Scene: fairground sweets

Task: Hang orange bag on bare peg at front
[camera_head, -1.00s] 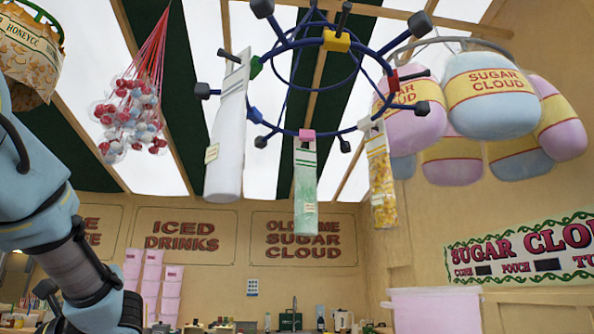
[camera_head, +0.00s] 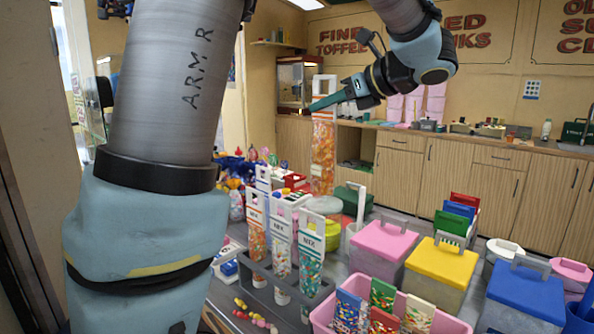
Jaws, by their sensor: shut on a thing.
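My gripper (camera_head: 322,103) is up at the centre of the head view, its teal finger pointing left. It is shut on the white top of a tall, narrow orange bag (camera_head: 323,150). The bag hangs upright below it, filled with orange sweets, above the counter. The ring of pegs and its bare peg are out of view now.
A grey rack (camera_head: 262,278) with several tall sweet bags stands on the counter, below and left of the held bag. Lidded tubs, pink (camera_head: 383,240), yellow (camera_head: 441,262) and blue (camera_head: 526,290), stand to the right. A pink bin (camera_head: 450,322) of sweet packets is in front.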

